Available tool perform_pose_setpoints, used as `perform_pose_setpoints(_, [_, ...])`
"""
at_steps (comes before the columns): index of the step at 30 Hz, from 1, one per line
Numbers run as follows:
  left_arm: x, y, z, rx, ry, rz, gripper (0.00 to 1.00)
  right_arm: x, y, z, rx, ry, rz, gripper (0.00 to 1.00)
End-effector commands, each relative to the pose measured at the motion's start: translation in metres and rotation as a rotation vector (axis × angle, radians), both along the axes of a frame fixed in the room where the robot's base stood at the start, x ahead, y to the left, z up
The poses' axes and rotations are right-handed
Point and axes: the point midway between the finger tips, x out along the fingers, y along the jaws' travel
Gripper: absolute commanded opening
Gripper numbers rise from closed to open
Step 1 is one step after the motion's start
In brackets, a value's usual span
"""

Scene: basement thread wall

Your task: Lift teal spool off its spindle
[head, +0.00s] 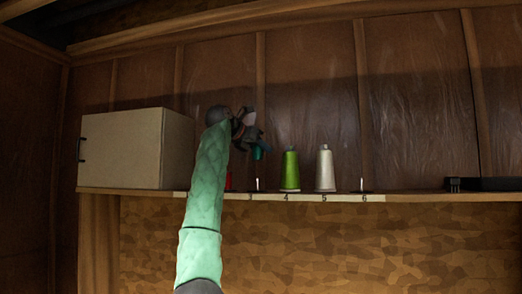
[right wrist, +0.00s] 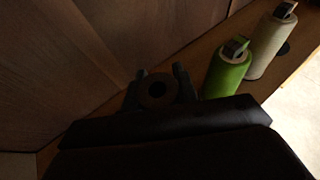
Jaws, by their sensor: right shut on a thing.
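The teal spool (head: 258,153) shows below my right gripper (head: 250,138) in the head view, mostly hidden by the dark fingers. My right gripper is shut on it and holds it above the shelf. A thin bare spindle (head: 257,184) stands below it by label 3, with a gap between spool and spindle tip. In the right wrist view, the two fingers (right wrist: 160,90) lie on either side of the spool's dark round top (right wrist: 156,90); its colour is too dark to tell there. My left gripper is not in view.
A green spool (head: 290,170) and a white spool (head: 325,169) stand to the right at 4 and 5. Spindle 6 (head: 362,185) is bare. A red spool (head: 229,181) is partly behind my arm. A beige cabinet (head: 140,150) stands left on the shelf (head: 410,197).

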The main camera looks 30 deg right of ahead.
Motion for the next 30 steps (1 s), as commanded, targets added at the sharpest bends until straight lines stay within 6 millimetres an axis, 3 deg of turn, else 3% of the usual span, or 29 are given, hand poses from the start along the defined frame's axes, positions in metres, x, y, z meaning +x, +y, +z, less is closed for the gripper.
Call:
perform_pose_setpoints(15, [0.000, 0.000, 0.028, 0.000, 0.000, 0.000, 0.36, 0.000, 0.000, 0.038, 0.000, 0.000, 0.001, 0.08])
perform_pose_setpoints(30, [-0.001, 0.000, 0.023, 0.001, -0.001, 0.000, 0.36, -0.003, 0.006, 0.032, -0.001, -0.001, 0.022, 0.08])
